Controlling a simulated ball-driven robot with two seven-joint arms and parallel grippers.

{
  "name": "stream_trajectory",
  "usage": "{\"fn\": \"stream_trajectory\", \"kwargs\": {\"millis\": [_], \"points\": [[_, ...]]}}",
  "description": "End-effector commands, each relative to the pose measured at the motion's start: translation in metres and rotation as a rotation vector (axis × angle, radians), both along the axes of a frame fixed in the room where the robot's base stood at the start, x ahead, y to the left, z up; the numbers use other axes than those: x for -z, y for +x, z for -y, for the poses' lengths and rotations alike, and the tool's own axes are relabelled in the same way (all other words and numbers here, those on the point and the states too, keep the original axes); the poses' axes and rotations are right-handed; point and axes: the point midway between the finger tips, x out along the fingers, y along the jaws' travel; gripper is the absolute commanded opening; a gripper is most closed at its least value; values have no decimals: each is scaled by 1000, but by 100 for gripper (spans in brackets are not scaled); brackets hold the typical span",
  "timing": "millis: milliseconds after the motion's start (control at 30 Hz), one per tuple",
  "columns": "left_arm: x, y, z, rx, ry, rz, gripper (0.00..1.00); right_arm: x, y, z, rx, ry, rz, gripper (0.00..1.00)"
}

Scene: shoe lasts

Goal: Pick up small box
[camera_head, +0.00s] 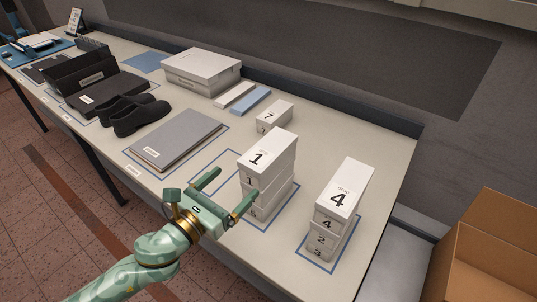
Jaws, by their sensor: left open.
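Several small white numbered boxes stand on the table. A box marked 1 (262,154) tops a stack in the middle right. A box marked 4 (340,195) tops another stack to its right. A single box marked 7 (273,115) sits behind the stack with 1. My left gripper (228,188) is open and empty, just left of the stack topped by 1. Its right finger overlaps the lower part of that stack in the picture; I cannot tell whether it touches. My right gripper is not in view.
The table (385,165) has blue outlines around the stacks. A grey flat folder (178,138), black shoes (133,114), a large white box (202,70) and a black open box (90,75) lie to the left. A cardboard carton (480,260) stands off the table at lower right.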

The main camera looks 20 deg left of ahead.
Motion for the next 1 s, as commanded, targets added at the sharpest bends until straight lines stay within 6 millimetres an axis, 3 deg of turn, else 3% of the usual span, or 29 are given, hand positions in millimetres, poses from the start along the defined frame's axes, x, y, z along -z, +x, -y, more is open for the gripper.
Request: {"fn": "stream_trajectory", "kwargs": {"millis": [200, 433, 633, 967, 1000], "points": [[-1, 43, 16, -1, -1, 1, 89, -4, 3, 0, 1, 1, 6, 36], [0, 62, 24, 0, -2, 0, 89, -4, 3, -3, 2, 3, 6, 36], [1, 92, 38, 0, -2, 0, 89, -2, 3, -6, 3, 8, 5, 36], [2, 101, 42, 1, -1, -3, 89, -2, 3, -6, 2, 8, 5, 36], [2, 101, 42, 0, -1, -3, 81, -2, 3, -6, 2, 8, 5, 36]]}}
